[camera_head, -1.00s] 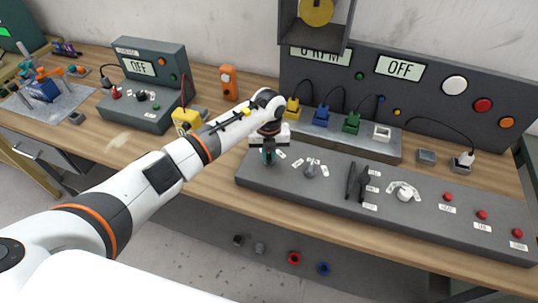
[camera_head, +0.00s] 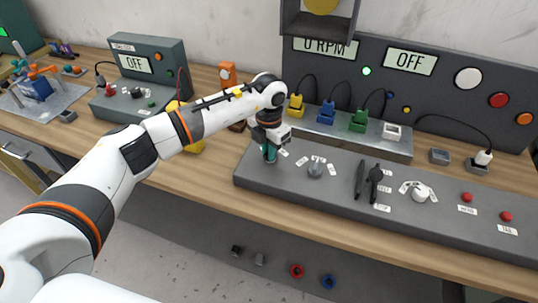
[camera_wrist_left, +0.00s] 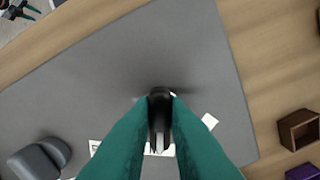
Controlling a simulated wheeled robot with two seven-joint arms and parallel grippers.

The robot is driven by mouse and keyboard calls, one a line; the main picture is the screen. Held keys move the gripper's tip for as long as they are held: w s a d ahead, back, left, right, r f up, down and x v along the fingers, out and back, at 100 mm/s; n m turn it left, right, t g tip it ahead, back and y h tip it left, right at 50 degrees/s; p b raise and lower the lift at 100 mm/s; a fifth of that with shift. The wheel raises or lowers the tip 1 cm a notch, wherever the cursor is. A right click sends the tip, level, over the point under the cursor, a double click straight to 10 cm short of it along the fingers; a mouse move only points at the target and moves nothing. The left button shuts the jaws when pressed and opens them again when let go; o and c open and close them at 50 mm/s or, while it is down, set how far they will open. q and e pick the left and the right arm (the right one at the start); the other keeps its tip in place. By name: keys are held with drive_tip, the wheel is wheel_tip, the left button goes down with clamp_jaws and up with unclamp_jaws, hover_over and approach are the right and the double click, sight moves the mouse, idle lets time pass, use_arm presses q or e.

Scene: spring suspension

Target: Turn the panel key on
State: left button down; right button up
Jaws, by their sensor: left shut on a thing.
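The grey control panel (camera_head: 330,185) lies on the wooden bench. The panel key (camera_wrist_left: 159,104) is a small dark piece near one end of it, upright between my fingers in the left wrist view. My left gripper (camera_head: 269,157) points down at the panel's left end and is shut on the key; its teal fingers (camera_wrist_left: 158,110) clasp it from both sides. In the head view the fingers mostly hide the key. White labels beside it are partly covered. A green lamp (camera_head: 366,71) on the upright back panel is lit brightly. My right gripper is out of view.
Right of the key stand a grey knob (camera_head: 315,169), dark levers (camera_head: 375,183), a white dial (camera_head: 420,194) and red buttons (camera_head: 467,197). The back panel displays show "0 RPM" and "OFF" (camera_head: 410,61). Coloured plugs (camera_head: 326,113) stand behind. A smaller console (camera_head: 145,85) is at left.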

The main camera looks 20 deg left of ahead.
use_arm(q)
drive_tip(key=shift+m+b, duration=0.35)
drive_tip(key=shift+m, duration=0.15)
drive_tip(key=c, duration=1.4)
unclamp_jaws()
wheel_tip(320, 180, up, 12)
drive_tip(key=b, duration=0.3)
